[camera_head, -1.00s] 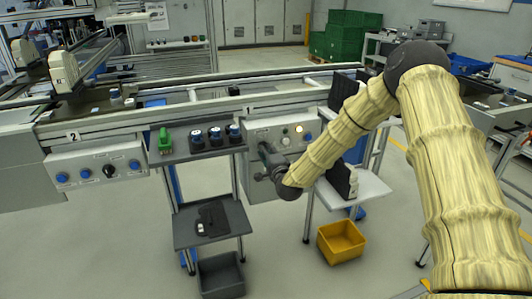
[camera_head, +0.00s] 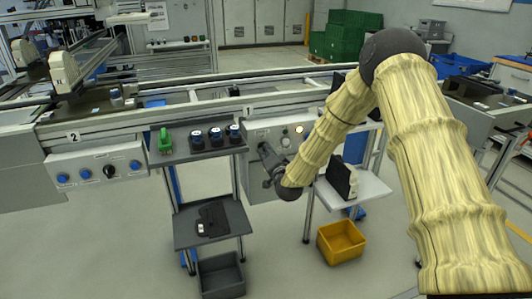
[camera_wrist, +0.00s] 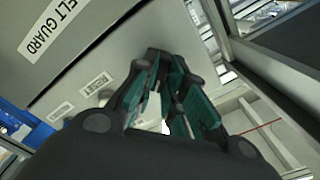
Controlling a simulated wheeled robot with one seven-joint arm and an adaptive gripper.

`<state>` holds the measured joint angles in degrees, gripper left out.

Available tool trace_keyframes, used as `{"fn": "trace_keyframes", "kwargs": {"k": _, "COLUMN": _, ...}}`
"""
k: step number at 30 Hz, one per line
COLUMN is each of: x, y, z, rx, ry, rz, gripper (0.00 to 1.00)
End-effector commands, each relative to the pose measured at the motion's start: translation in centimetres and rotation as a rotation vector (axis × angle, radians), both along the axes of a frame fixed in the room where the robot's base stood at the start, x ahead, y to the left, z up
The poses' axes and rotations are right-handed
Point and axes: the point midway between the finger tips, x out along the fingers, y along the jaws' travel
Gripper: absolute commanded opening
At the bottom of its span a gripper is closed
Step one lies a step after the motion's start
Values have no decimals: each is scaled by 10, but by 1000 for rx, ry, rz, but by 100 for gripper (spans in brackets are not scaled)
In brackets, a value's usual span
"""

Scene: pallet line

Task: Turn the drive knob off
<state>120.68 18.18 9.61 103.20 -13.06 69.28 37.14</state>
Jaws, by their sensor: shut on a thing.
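A RESET label (camera_wrist: 95,85) and a BELT GUARD label (camera_wrist: 55,25) show on the panel beside the fingers.
A second control box (camera_head: 98,167), under label 2, has blue buttons and a black knob. A shelf (camera_head: 196,143) with a green item and several dark blue-topped pieces adjoins my gripper's left. A yellow bin (camera_head: 341,241) and a grey bin (camera_head: 221,275) stand below.

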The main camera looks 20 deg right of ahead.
Motion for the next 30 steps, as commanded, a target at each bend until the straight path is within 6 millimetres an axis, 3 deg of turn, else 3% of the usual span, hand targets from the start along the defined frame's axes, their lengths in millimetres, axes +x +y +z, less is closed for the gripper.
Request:
{"fn": "trace_keyframes", "kwargs": {"k": 18, "x": 0, "y": 0, "z": -1, "rx": -578, "ry": -18, "rz": 0, "gripper": 0}}
{"fn": "trace_keyframes", "kwargs": {"k": 30, "x": 0, "y": 0, "z": -1, "rx": -824, "ry": -25, "rz": 0, "gripper": 0}}
